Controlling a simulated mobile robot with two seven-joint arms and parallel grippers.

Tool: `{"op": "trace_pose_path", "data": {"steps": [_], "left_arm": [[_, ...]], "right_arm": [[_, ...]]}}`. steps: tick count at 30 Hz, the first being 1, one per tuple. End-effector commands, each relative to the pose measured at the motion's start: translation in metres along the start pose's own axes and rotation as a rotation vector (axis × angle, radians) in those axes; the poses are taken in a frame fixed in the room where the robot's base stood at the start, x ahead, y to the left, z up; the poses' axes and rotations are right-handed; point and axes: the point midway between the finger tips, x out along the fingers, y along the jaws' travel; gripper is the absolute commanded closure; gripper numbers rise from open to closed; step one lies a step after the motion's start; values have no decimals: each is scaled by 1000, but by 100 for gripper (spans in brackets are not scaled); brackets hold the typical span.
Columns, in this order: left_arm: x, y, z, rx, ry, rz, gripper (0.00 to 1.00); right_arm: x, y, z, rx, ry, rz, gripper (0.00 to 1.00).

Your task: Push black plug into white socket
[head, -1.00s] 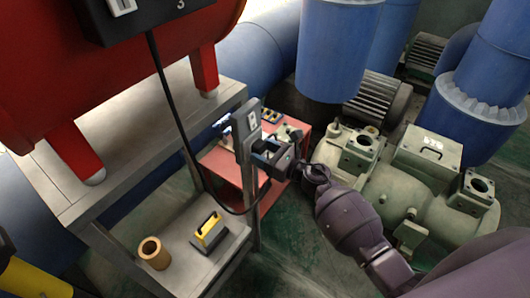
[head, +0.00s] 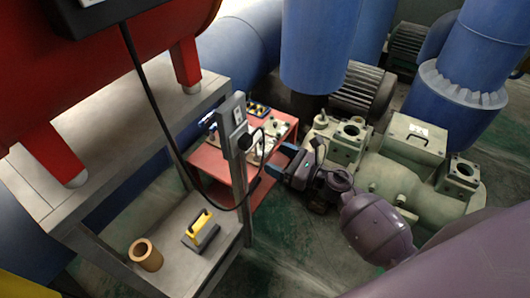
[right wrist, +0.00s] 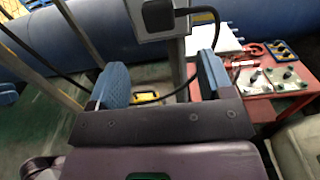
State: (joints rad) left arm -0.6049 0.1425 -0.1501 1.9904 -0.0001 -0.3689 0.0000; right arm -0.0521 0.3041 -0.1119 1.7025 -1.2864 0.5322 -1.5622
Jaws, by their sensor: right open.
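The white socket (head: 238,115) is on the face of a grey box on an upright post. The black plug (head: 244,141) sits at the lower part of this face, with its black cable looping down. The plug also shows at the top of the right wrist view (right wrist: 157,15), against the box, its cable leaving to the right. I cannot tell how deep it sits. My right gripper (head: 280,160) is open and empty, apart from the plug, to its right and lower. Its blue fingers (right wrist: 163,68) stand wide apart below the plug. My left gripper is not in view.
A grey metal bench (head: 110,150) with a lower shelf holds a yellow-handled tool (head: 200,229) and a brass-coloured ring (head: 145,254). A red cart (head: 212,162) with valve parts stands behind the post. A green compressor (head: 395,180) stands at the right.

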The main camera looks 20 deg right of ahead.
Motion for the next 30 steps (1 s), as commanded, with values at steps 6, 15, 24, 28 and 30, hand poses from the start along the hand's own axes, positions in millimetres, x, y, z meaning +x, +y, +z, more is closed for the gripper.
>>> {"op": "trace_pose_path", "data": {"steps": [6, 15, 24, 28, 30], "left_arm": [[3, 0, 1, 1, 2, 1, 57], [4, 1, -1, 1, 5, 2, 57], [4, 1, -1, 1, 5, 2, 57], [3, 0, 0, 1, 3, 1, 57], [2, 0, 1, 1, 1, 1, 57]], "right_arm": [[-17, 0, 0, 0, 0, 0, 26], [-19, 0, 1, -1, -1, 1, 26], [-19, 0, 1, 5, -1, 0, 26], [-19, -3, 1, 80, -2, -14, 26], [-19, -8, 2, 180, -13, -46, 26]]}}
